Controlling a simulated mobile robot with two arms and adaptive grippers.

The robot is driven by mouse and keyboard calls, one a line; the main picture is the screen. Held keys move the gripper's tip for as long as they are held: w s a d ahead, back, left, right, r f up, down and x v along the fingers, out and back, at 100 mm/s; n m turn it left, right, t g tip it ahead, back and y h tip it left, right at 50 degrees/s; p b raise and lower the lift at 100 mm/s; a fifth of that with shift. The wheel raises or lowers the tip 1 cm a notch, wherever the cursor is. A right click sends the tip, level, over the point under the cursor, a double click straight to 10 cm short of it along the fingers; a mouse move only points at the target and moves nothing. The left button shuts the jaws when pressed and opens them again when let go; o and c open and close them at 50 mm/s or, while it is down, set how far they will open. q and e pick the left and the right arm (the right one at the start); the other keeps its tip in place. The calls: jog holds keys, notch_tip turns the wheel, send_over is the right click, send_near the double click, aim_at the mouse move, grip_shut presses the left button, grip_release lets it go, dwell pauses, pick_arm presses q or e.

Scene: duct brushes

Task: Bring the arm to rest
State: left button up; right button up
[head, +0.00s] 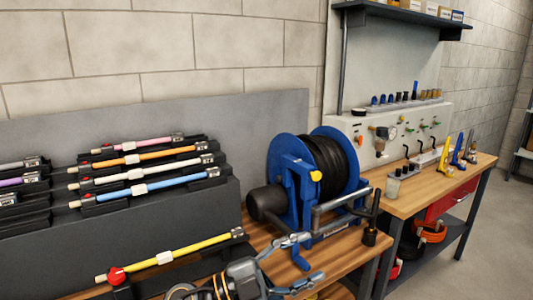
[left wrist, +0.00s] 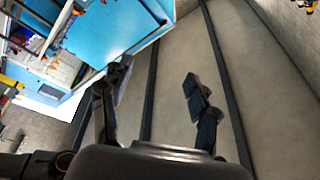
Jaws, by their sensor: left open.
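My left gripper (head: 308,257) is at the bottom middle of the head view, in front of the bench with the hose reel. Its two fingers are spread, with nothing between them. In the left wrist view the open fingers (left wrist: 157,82) also show empty, with a pale surface crossed by dark bars behind them. My right gripper is in neither view. A yellow rod (head: 190,251) lies in a dark holder at the lower left. Pink (head: 131,145), orange (head: 140,157), white (head: 140,174) and blue (head: 150,187) rods lie in a stepped dark rack.
A blue reel (head: 281,155) with black hose stands on the wooden bench, just behind my left gripper. A second wooden bench (head: 420,192) on the right carries a panel with fittings and small tools. A shelf (head: 410,14) hangs above it. Grey floor (head: 492,235) is clear at the right.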

pick_arm(q)
jog(key=w+a+f+n+t+y, duration=0.2)
jog(key=w+a+n+t+y, duration=0.2)
jog(key=a+n+t+y, duration=0.9)
jog(key=s+a+f+n+g+y, duration=0.2)
jog(key=a+f+n+y, duration=0.1)
jog(key=a+f+n, duration=0.3)
jog(key=s+a+f+n+g+y, duration=0.2)
jog(key=a+f+n+y, duration=0.25)
jog(key=f, duration=0.45)
jog(key=s+a+f+g, duration=0.1)
jog(key=s+f+g, duration=0.35)
jog(key=s, duration=0.35)
jog(key=s+a+f+g+h, duration=0.1)
jog(key=s+a+f+g, duration=0.15)
jog(key=s+f, duration=0.5)
jog(key=s+f+g, duration=0.3)
jog(key=s+g, duration=0.2)
jog(key=s, duration=0.5)
notch_tip(320, 180, down, 26)
jog(key=s+a+f+g, duration=0.2)
jog(key=s+a+f, duration=0.1)
jog(key=s+f, duration=1.3)
jog(key=shift+s+f, duration=0.2)
jog(key=shift+s, duration=0.35)
